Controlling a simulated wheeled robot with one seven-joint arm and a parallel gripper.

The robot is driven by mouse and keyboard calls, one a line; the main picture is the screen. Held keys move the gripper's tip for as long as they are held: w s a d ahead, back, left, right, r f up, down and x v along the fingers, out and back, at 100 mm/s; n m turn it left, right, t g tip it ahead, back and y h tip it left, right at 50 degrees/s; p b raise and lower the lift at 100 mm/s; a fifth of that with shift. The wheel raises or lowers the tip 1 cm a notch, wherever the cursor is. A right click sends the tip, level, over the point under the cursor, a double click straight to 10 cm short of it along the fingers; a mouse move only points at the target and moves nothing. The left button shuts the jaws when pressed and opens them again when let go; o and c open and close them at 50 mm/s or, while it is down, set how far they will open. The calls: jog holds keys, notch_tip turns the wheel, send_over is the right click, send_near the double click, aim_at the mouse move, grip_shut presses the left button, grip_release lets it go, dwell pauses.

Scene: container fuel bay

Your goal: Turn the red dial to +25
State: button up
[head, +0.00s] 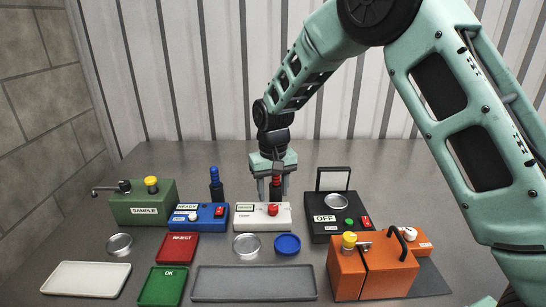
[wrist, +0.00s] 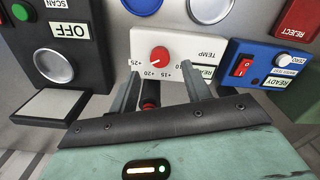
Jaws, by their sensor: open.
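The red dial (head: 272,210) sits on the white TEMP box (head: 246,221) in the middle of the table. In the wrist view the dial (wrist: 159,54) is seen upside down, with printed marks including +25, +20 and +15 around it. Its white pointer line seems to point near +20; the exact setting is too small to tell. My gripper (head: 271,191) is open, pointing down just behind the box. In the wrist view its two fingers (wrist: 158,88) are apart, with the dial beyond them and not held. A dark bottle with red (head: 277,182) shows between the fingers.
A blue READY box (head: 214,224) with a red switch stands left of the TEMP box; a black OFF box (head: 322,235) stands right. A blue-topped bottle (head: 216,181) stands behind. A green SAMPLE box (head: 140,208), orange box (head: 374,273) and grey tray (head: 253,285) lie around.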

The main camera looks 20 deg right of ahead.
aim_at(273, 206)
notch_tip(273, 206, up, 13)
jog(key=b, duration=0.1)
jog(key=shift+f, duration=0.15)
dwell(0.3)
jog(key=s+a+f+n+y, duration=0.15)
jog(key=s+a, duration=0.25)
jog(key=s, duration=0.4)
jog(key=s+a+n+h, duration=0.15)
jog(key=s+a, duration=0.25)
jog(key=s, duration=0.4)
jog(key=s+f+n, duration=0.2)
jog(key=s, duration=0.7)
jog(key=s+d+f+n, duration=0.1)
jog(key=s+f+n, duration=0.1)
jog(key=s, duration=0.7)
jog(key=shift+s+d+f+n+y, duration=0.2)
jog(key=shift+d+f+n+y, duration=0.1)
jog(key=shift+f, duration=0.3)
